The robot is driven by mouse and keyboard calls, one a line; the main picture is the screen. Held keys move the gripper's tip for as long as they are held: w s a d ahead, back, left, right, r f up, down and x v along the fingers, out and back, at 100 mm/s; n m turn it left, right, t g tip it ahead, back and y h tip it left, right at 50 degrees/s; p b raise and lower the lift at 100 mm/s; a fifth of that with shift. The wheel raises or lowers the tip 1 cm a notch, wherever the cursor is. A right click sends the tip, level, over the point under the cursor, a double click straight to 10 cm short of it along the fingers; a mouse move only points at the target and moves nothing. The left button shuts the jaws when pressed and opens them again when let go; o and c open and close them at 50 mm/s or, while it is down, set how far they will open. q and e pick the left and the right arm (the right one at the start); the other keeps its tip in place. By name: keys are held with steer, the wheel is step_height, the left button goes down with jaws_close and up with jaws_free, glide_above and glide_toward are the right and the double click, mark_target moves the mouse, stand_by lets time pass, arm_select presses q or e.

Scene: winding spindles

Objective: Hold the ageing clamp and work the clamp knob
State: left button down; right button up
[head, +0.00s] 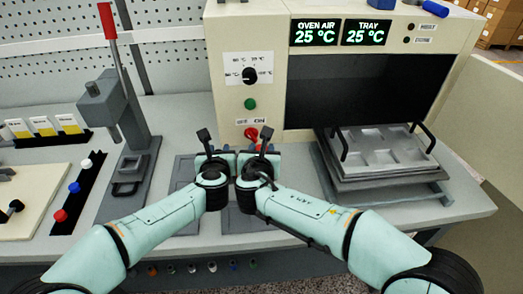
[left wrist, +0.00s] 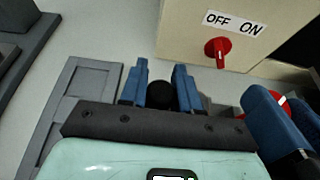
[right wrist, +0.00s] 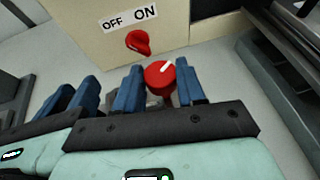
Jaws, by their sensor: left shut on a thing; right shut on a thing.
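My left gripper (head: 216,152) is at the middle of the bench, in front of the oven. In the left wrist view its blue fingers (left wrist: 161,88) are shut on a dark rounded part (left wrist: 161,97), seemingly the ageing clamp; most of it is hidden. My right gripper (head: 259,150) is close beside it on the right. In the right wrist view its fingers are shut on the red clamp knob (right wrist: 158,76), which has a white mark on top. The knob also shows past the right gripper's fingers in the left wrist view (left wrist: 283,102).
Just behind is the oven (head: 228,40) with a red OFF/ON switch (right wrist: 139,42). A moulded tray (head: 385,150) with black handles stands right. A red-handled lever press (head: 115,100) and a black rack (head: 80,190) of coloured pieces stand left. Bare bench lies at far right.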

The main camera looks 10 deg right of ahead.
steer(key=o, duration=1.1)
steer(key=shift+c, duration=0.2)
steer(key=shift+s, duration=0.15)
steer(key=v, duration=1.1)
steer(key=shift+s+r, duration=0.15)
steer(key=shift+s, duration=0.2)
steer(key=shift+a, duration=0.1)
